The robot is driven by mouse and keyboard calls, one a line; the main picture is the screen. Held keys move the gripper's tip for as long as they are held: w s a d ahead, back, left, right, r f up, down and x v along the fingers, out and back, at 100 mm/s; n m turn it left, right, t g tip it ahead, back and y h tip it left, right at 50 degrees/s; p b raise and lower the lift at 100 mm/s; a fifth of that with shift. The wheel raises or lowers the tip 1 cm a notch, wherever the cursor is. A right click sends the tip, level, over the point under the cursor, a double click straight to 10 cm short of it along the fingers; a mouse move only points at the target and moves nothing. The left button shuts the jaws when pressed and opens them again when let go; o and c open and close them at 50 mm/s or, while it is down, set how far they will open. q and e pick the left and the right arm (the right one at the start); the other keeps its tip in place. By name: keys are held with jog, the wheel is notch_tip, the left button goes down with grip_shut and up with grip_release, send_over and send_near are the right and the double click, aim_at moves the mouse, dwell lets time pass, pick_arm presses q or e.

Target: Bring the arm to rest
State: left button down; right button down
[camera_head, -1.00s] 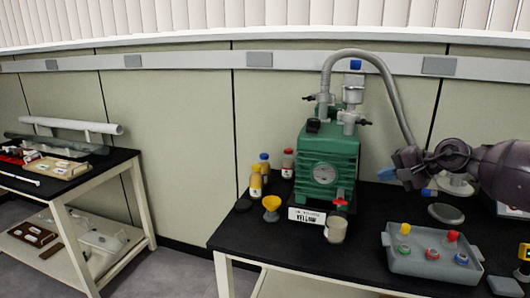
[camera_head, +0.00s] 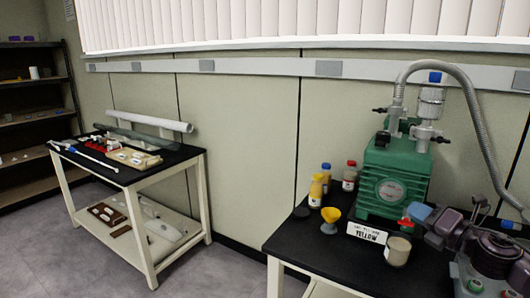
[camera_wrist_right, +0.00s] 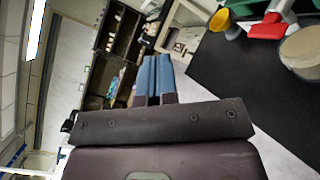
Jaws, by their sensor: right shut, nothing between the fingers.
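My right gripper (camera_head: 419,212) is at the right of the head view, in front of the green vacuum pump (camera_head: 393,184), with its blue fingertips near the pump's red knob (camera_head: 405,224). In the right wrist view the blue fingers (camera_wrist_right: 155,77) lie side by side, closed, with nothing between them. My right arm's dark purple links fill the lower right corner of the head view. Whether the fingertips touch the pump cannot be told. My left gripper is not in view.
On the black table stand a yellow funnel (camera_head: 331,215), a pale jar (camera_head: 397,251) and several capped bottles. A grey hose (camera_head: 475,110) arches from the pump to the right. A second table (camera_head: 185,166) stands left, with open floor (camera_head: 210,275) between and shelves (camera_head: 35,120) beyond.

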jog(key=s+a+f+m+g+h, duration=0.1)
jog(key=s+a+f+m+h, duration=0.2)
jog(key=s+f+m, duration=0.5)
jog(key=s+a+f+m+h, duration=0.2)
jog(key=s+f+m, duration=0.2)
jog(key=f+m, duration=0.75)
jog(key=s+a+f+m+g+h, duration=0.1)
jog(key=s+f+m, duration=0.2)
jog(key=s, duration=0.4)
jog(key=s+a+f+m+g+h, duration=0.1)
jog(key=s+f+m+g, duration=0.1)
jog(key=s+f+m, duration=0.2)
jog(key=s+a+f+m+g+h+p, duration=0.1)
jog(key=s+f+m, duration=0.2)
jog(key=s+f, duration=0.3)
jog(key=s, duration=0.5)
jog(key=shift+s+a+f, duration=0.15)
jog(key=shift+s+a, duration=0.1)
jog(key=shift+s, duration=0.1)
